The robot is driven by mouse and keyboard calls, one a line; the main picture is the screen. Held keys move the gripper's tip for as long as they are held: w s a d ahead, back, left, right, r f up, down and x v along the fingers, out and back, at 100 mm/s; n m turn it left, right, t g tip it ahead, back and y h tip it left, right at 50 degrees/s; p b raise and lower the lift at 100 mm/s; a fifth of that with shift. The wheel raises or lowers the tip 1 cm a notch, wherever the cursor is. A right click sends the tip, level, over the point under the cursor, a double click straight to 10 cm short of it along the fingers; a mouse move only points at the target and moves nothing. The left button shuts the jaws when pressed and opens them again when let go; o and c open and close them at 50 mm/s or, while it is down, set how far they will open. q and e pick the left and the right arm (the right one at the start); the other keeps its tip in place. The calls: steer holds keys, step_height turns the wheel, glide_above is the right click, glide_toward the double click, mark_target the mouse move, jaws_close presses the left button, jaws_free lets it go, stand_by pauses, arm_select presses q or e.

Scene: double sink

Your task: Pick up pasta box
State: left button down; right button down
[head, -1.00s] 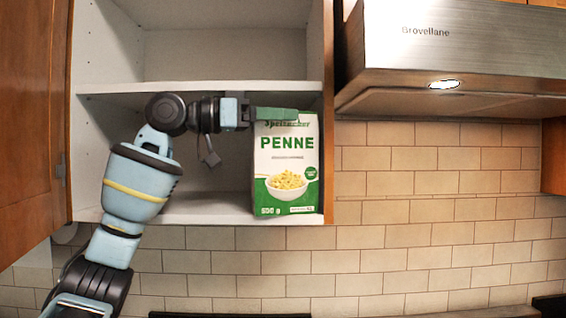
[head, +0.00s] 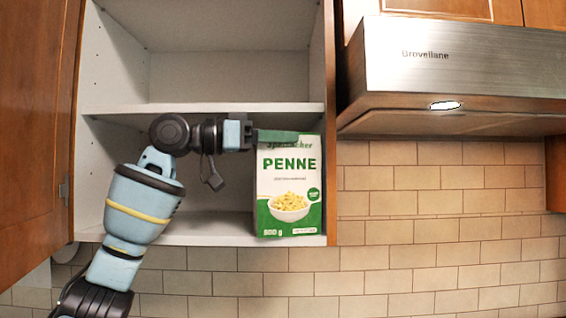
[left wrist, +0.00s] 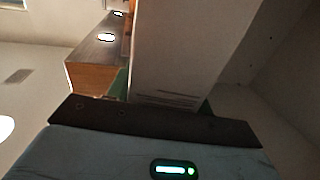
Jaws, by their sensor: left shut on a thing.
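The pasta box (head: 289,187) is green and white with the word PENNE and a bowl of pasta on its front. It stands upright at the right end of the open cabinet's lower shelf. My left gripper (head: 277,136) reaches in from the left and is shut on the box near its top. The green finger lies across the box's upper front; the other finger is hidden. In the left wrist view the box (left wrist: 185,45) rises close in front of the gripper (left wrist: 160,105). My right gripper is not in view.
The cabinet's lower shelf (head: 215,228) is clear left of the box. An upper shelf (head: 220,109) is just above my gripper. The open wooden door (head: 35,130) stands at left. A steel range hood (head: 450,75) is to the right.

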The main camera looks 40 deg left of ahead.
arm_select(q)
steer(key=s+d, duration=1.1)
steer(key=s, duration=0.2)
steer(key=shift+s+d+r, duration=0.15)
steer(key=shift+s+d, duration=0.15)
steer(key=shift+s, duration=0.1)
